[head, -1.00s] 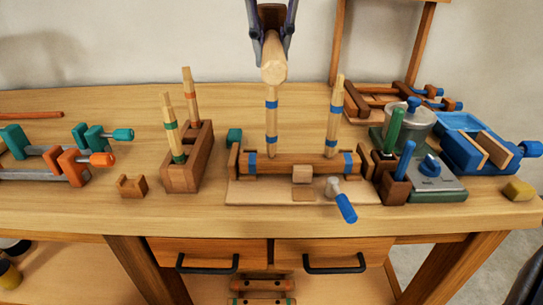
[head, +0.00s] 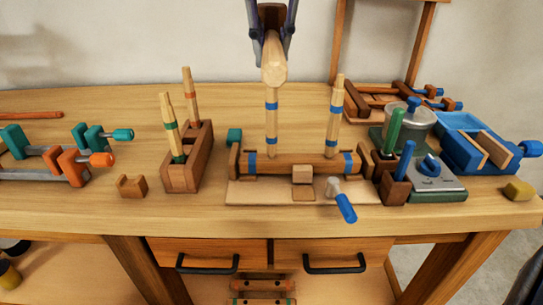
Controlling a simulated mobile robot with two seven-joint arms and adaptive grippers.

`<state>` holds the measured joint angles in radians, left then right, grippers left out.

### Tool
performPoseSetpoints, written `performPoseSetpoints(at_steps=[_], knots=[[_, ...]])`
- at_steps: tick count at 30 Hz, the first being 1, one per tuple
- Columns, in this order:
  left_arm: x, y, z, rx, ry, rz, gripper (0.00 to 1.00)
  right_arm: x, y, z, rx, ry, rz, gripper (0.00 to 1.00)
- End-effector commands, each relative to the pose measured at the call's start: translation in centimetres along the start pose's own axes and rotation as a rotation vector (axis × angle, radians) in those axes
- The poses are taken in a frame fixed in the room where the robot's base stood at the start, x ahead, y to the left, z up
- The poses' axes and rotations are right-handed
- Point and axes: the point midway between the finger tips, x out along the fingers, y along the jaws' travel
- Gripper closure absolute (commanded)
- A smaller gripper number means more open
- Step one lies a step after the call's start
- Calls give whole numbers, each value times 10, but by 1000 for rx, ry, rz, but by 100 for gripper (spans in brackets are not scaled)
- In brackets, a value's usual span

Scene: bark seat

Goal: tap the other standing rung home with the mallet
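A gripper (head: 271,28), which I take to be my right one, is at the top centre, its dark fingers closed on the mallet's brown handle. The mallet's pale wooden head (head: 273,68) is directly over the left standing rung (head: 271,122); I cannot tell whether they touch. The right standing rung (head: 334,120) leans slightly. Both rungs have blue bands and stand upright in a brown rail (head: 290,163) with blue bands near its ends. The rail lies in a wooden holder on a pale board (head: 250,190). My other gripper is not seen.
A brown block (head: 183,176) with two more rungs stands left of the board. A blue-handled clamp screw (head: 345,207) juts out in front. To the right are a tool block (head: 392,188), a metal pot (head: 411,117) and a blue vise (head: 470,150). Orange and green clamps (head: 75,168) lie left.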

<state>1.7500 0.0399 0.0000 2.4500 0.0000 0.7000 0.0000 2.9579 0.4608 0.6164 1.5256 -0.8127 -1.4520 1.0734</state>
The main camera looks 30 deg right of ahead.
Motion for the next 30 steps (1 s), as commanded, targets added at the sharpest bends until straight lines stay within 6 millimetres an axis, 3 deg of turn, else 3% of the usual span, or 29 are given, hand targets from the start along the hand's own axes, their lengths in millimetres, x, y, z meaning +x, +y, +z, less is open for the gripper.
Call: performPoseSetpoints(at_steps=[3, 6, 17, 23, 27, 30], knots=[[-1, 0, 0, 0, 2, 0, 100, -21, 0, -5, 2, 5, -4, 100], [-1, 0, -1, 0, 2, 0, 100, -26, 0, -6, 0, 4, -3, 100], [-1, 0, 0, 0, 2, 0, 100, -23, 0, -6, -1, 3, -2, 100], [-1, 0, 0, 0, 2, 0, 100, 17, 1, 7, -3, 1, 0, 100], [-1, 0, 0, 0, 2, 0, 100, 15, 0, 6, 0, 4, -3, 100], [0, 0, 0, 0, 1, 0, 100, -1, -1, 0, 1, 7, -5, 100]])
